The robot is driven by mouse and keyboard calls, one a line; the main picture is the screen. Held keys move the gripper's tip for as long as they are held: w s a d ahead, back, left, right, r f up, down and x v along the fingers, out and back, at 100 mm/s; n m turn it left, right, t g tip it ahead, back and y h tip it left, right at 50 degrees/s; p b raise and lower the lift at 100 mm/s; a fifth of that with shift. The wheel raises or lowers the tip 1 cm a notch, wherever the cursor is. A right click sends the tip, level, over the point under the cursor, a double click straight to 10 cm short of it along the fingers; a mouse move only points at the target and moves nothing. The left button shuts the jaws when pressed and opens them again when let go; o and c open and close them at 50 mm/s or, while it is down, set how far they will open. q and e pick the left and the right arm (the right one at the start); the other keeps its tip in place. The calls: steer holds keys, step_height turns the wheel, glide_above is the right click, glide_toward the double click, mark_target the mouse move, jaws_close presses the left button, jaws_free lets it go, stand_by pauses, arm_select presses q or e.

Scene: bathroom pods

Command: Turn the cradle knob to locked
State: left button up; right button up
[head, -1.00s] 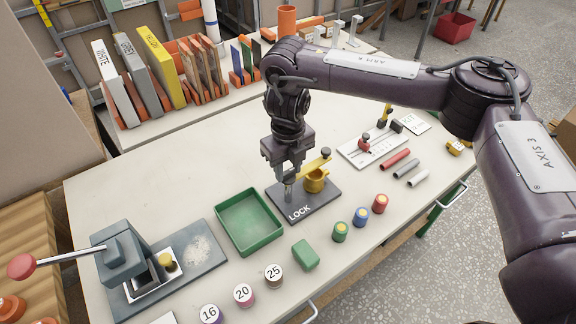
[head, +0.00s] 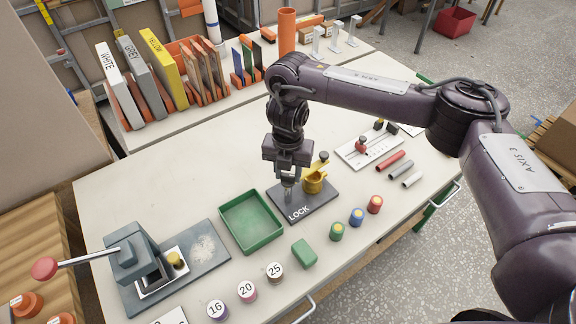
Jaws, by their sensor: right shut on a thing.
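The cradle is a dark plate (head: 318,203) marked LOCK on its front edge, lying on the white table. A yellow ring-shaped holder (head: 313,184) stands on it, with a yellow arm and a dark round knob (head: 323,155) at its upper right. My right gripper (head: 288,188) points straight down over the left part of the plate, left of the yellow holder. It is shut on a small grey upright piece, seemingly the cradle knob (head: 288,196), largely hidden by the fingers. Its turn angle cannot be told. My left gripper is not in view.
A green tray (head: 282,226) lies just left of the plate. A green block (head: 304,254) and several coloured cylinders stand in front. A white slide fixture (head: 355,155) and short rods lie to the right. A red-knobbed lever press (head: 130,255) stands front left.

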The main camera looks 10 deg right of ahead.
mark_target(288, 175)
steer(key=m+p, duration=0.1)
steer(key=m, duration=0.1)
steer(key=m+p, duration=0.1)
steer(key=m, duration=0.1)
steer(key=shift+r+m, duration=0.2)
steer(key=shift+m, duration=0.1)
steer(key=shift+f+m+p, duration=0.1)
steer(key=shift+m+p, duration=0.95)
steer(key=shift+m, duration=0.85)
steer(key=shift+w, duration=0.1)
steer(key=o, duration=1)
step_height(288, 175, up, 8)
steer(key=shift+f+p, duration=0.15)
steer(key=shift+p, duration=0.3)
